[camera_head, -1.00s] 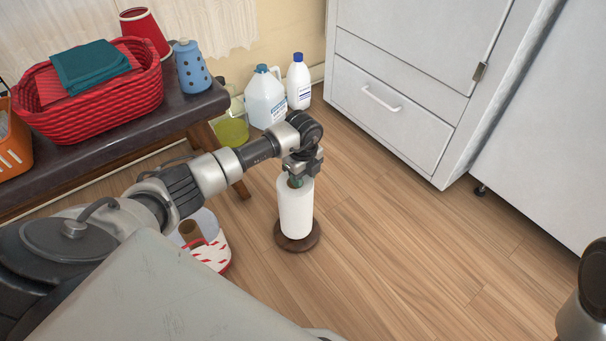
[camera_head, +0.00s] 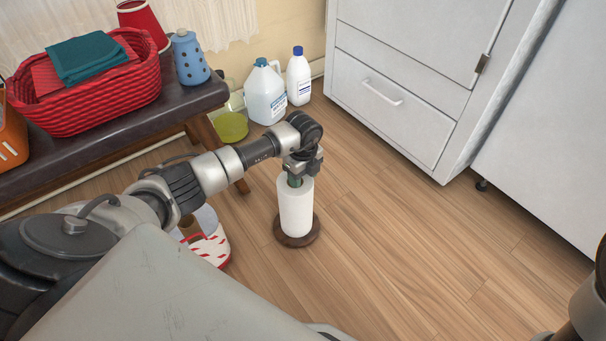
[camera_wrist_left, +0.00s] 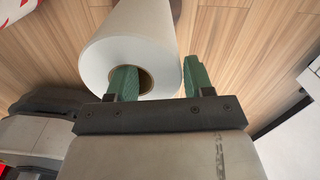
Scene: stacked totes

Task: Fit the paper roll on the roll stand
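The white paper roll (camera_head: 295,208) stands upright over the round dark-brown base of the roll stand (camera_head: 300,238) on the floor. The stand's post is hidden. My left gripper (camera_head: 296,180) is at the roll's top end, its green fingers pointing down. In the left wrist view, the left gripper (camera_wrist_left: 160,78) is open. One finger lies at the core hole of the roll (camera_wrist_left: 130,40) and the other is outside the roll, with a visible gap beside it. Part of the stand's base (camera_wrist_left: 176,8) shows behind the roll. My right gripper is out of view.
A red-and-white container (camera_head: 212,248) stands on the floor left of the roll. A bench (camera_head: 120,120) holds a red basket (camera_head: 85,105). White jugs (camera_head: 266,95) stand by the wall. A white cabinet (camera_head: 400,90) is at the back right. Floor right of the stand is clear.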

